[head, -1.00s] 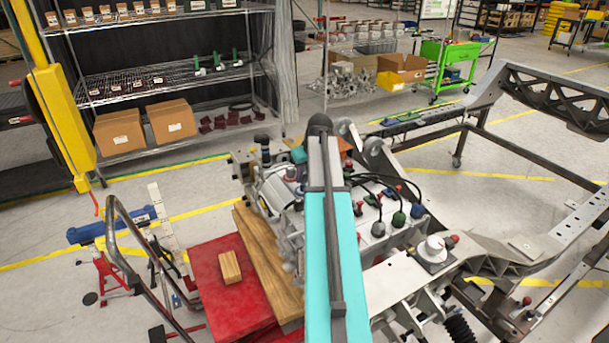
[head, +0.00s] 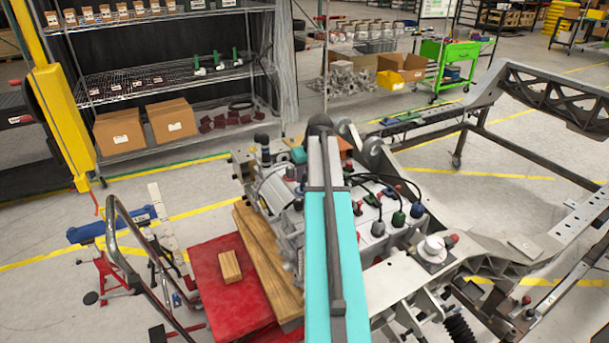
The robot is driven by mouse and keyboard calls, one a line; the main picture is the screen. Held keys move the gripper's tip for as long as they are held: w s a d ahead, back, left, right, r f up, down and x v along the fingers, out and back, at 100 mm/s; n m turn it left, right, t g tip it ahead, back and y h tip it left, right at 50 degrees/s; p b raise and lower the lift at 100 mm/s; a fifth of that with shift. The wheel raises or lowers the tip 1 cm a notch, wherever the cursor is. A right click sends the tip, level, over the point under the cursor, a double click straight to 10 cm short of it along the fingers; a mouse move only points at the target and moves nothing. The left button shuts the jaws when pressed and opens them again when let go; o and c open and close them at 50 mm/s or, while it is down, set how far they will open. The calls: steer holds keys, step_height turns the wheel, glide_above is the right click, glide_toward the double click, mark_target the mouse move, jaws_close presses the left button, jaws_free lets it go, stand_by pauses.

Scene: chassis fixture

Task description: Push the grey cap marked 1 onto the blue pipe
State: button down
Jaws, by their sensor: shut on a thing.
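My teal and grey arm reaches forward over the engine block in the head view. My gripper is hidden behind the arm, so neither its jaws nor anything in them shows. A grey cap-like plug (head: 378,229) stands on the block just right of the arm, beside a green one (head: 398,219) and a dark blue one (head: 417,210). No number is readable on any of them. I cannot make out a blue pipe on the block; it may be hidden by my arm.
A red platform (head: 205,270) with wooden blocks (head: 230,266) lies left of the engine block (head: 285,210). A bent metal handrail (head: 135,270) stands farther left. Black hoses (head: 385,180) arch over the block. The metal chassis frame (head: 560,240) fills the right.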

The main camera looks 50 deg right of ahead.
mark_target(305, 180)
steer(key=shift+f+b, duration=0.9)
steer(key=shift+f, duration=1)
stand_by(0.4)
steer(key=c, duration=1.4)
jaws_free()
steer(key=shift+r, duration=0.1)
steer(key=shift+r+p, duration=1.7)
steer(key=shift+r, duration=1.25)
steer(key=shift+r, duration=0.1)
